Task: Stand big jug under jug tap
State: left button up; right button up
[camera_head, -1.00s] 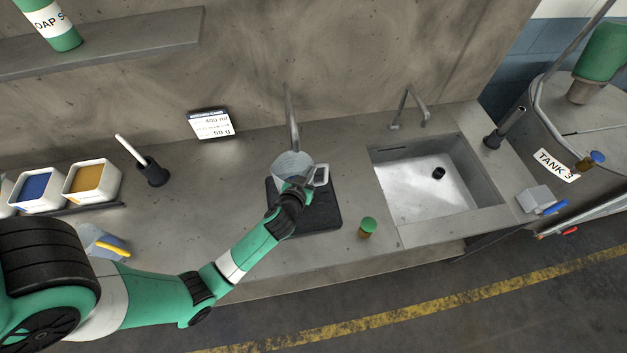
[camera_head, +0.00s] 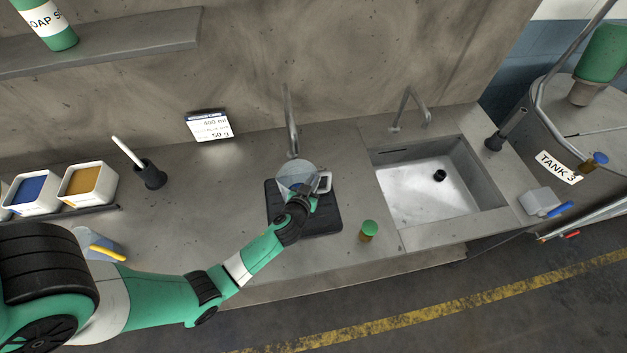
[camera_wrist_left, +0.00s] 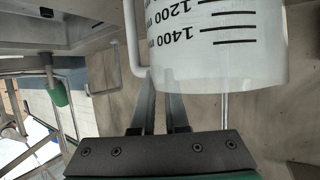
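The big jug (camera_head: 295,175) is clear with a white handle (camera_head: 323,183). It is at the back of the black mat (camera_head: 318,222), close to the foot of the jug tap (camera_head: 290,115). My left gripper (camera_head: 300,192) is at its near side, partly hiding it. In the left wrist view the jug (camera_wrist_left: 225,60) shows upside down with its scale marks. My right gripper is not in view.
A green-capped bottle (camera_head: 368,230) stands right of the mat, before the sink (camera_head: 430,205). The counter between is clear.

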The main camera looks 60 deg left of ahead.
pick_arm(q)
jog(key=shift+o, duration=1.2)
jog(key=shift+r, duration=0.2)
jog(key=shift+s+d+r, duration=0.1)
jog(key=shift+s+d, duration=0.05)
jog(key=v, duration=1.1)
jog(key=shift+s+d+r, duration=0.15)
jog(key=shift+s, duration=0.05)
